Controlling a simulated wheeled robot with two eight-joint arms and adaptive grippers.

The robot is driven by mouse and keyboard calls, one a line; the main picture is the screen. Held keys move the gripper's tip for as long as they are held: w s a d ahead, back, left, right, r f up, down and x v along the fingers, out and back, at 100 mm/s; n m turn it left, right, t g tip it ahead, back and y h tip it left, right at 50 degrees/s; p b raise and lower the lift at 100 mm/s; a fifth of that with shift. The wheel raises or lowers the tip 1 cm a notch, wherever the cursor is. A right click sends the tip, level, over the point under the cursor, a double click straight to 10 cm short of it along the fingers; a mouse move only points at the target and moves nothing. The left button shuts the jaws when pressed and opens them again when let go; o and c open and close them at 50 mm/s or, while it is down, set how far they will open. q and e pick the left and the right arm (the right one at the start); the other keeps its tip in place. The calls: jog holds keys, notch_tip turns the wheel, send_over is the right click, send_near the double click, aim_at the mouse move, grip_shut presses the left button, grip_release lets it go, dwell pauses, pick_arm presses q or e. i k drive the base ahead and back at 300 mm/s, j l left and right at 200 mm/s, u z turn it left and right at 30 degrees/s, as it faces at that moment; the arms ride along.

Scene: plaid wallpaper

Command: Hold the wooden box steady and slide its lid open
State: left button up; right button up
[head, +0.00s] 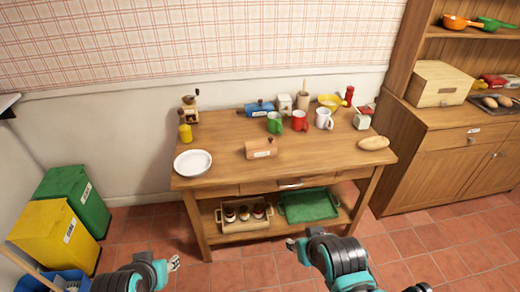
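A small brown wooden box (263,149) with a pale label on its front sits near the front middle of the wooden table (225,172). A small dark knob or handle shows at its left end. Its lid looks shut, though it is too small to be sure. My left gripper (174,263) is low in front of the table, left of the box and apart from it. My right gripper (291,244) is in front of the table's lower shelf, below the box and apart from it. Both grippers are too small to tell open from shut, and neither touches the box.
A white plate (193,163) lies left of the box, a bread loaf (373,143) right. Behind stand a green mug (274,123), red mug (299,121), white mug (323,119) and blue box (259,109). A larger wooden box (439,85) sits on the right cabinet.

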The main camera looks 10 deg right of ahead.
aim_at(270, 143)
jog(key=i+l, duration=1.25)
jog(key=l, duration=0.2)
